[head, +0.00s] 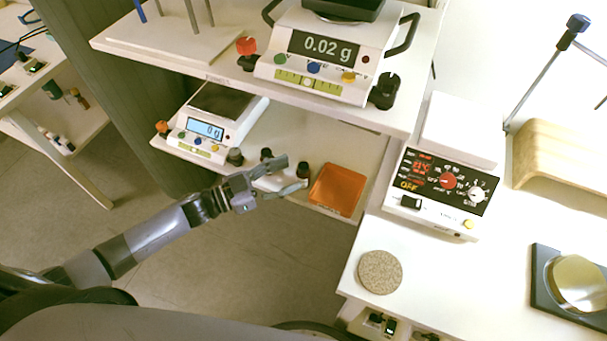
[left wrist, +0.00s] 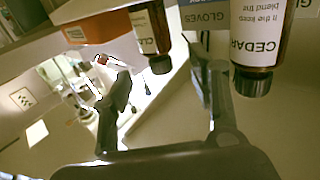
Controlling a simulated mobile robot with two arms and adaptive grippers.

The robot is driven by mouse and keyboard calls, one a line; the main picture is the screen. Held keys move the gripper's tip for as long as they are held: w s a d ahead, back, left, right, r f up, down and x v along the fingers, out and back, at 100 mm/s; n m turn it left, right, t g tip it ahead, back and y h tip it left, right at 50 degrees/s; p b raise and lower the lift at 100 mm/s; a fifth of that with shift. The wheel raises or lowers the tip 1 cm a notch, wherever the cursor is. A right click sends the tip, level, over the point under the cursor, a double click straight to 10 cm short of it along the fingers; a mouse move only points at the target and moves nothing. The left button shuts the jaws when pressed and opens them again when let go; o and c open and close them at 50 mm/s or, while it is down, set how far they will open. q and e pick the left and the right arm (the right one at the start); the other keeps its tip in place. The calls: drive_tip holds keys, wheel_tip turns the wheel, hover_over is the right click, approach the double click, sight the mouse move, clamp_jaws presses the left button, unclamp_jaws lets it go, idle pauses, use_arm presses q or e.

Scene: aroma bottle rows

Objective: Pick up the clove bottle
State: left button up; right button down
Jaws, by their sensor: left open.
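The clove bottle (left wrist: 150,35), dark with a black cap and a white label starting "CL", shows upside down in the left wrist view. My right gripper is out of view.
A cedar bottle (left wrist: 258,45) is outside the right finger in the left wrist view. The orange tray (head: 338,189) lies right of the gripper. A scale (head: 212,120) sits left on the lower shelf (head: 340,140). The upper shelf (head: 225,73) overhangs, carrying another scale (head: 325,55).

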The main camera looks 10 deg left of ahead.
sight(298, 170)
use_arm(q)
drive_tip(key=x, duration=0.4)
drive_tip(key=shift+w+d+r+p, duration=0.2)
drive_tip(key=shift+r+p, duration=0.05)
drive_tip(key=shift+p, duration=0.1)
drive_tip(key=shift+w+d+f, duration=0.1)
drive_tip(key=shift+w+d, duration=0.1)
drive_tip(key=shift+d, duration=0.05)
clamp_jaws()
